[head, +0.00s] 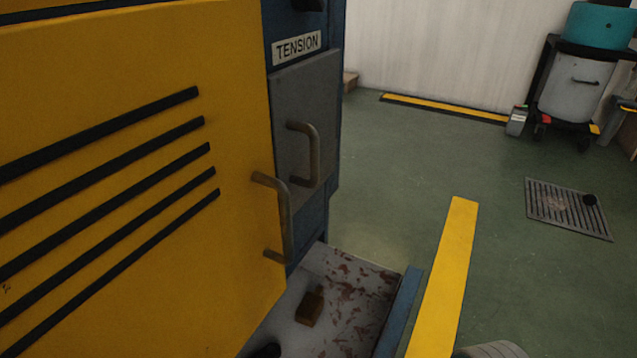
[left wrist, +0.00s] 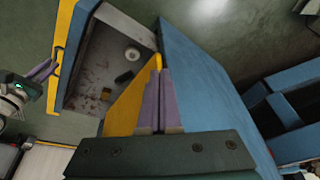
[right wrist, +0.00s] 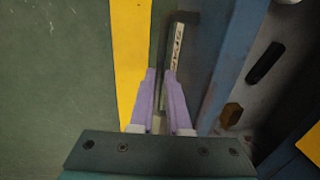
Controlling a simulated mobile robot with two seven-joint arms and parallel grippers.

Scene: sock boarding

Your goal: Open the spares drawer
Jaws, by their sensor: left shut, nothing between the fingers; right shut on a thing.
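The spares drawer stands pulled out low on the machine in the head view; its grey floor (head: 345,290) has reddish-brown stains. A brown block (head: 310,307) lies in it. In the right wrist view, the drawer's blue-grey front (right wrist: 207,50) carries a partly readable label (right wrist: 177,48). My right gripper (right wrist: 161,85) is shut at this front; the part between its fingers is mostly hidden, probably the handle. The drawer also shows in the left wrist view (left wrist: 97,75). My left gripper (left wrist: 160,100) is shut and empty, near the yellow panel, apart from the drawer. Neither gripper shows in the head view.
The yellow door (head: 120,230) and grey TENSION door (head: 300,110), both with handles, stand above the drawer. A yellow floor strip (head: 445,280) runs beyond the drawer front. Green floor (head: 420,170) is clear to the right, with a drain grate (head: 560,212) and a cart (head: 575,85).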

